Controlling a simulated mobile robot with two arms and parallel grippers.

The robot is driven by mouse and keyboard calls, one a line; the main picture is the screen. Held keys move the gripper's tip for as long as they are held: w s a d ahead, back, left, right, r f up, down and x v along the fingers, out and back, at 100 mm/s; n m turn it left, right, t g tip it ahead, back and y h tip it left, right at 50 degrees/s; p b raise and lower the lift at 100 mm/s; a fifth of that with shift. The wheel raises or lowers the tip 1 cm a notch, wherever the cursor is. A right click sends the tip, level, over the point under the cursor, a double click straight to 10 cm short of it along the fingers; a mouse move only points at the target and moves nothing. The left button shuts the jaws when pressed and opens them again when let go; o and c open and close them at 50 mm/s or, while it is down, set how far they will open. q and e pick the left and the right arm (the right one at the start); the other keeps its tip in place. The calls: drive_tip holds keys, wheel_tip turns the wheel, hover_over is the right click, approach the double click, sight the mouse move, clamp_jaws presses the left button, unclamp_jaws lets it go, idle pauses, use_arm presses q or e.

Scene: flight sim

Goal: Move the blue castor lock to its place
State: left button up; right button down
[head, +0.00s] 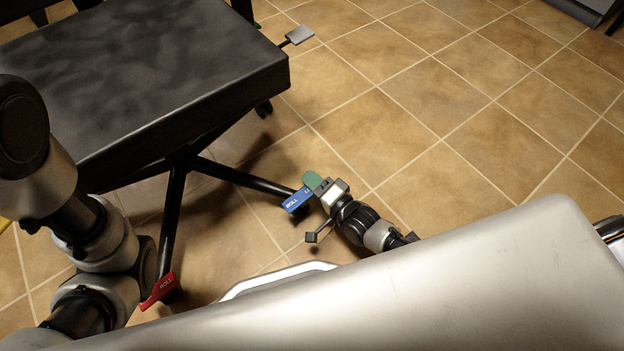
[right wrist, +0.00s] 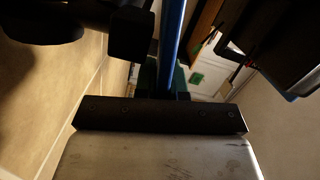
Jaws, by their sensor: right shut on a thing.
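The blue castor lock (head: 296,202), a small lever marked ROLL, is at the end of a black leg under the dark seat. My right gripper (head: 311,184), with green fingertips, is shut on it from the right. In the right wrist view the blue lock (right wrist: 172,45) shows edge-on as a narrow strip between the dark green fingertips. The castor itself is mostly hidden behind the lock and gripper. I cannot tell whether the lock is up or down. My left arm comes in at the left; its gripper is not visible.
A red lock (head: 158,289) marked ROLL sits at the foot of another leg. The dark padded seat (head: 150,80) overhangs the legs. A grey pedal (head: 300,35) sticks out beyond it. The tiled floor (head: 450,130) to the right is clear.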

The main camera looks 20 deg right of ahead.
drive_tip(key=m, duration=0.1)
drive_tip(key=f+m+b, duration=0.1)
drive_tip(key=m, duration=0.1)
drive_tip(key=f+m+b, duration=0.1)
drive_tip(key=m, duration=0.1)
drive_tip(key=shift+t, duration=0.3)
drive_tip(key=c, duration=1.2)
unclamp_jaws()
drive_tip(key=shift+r, duration=0.1)
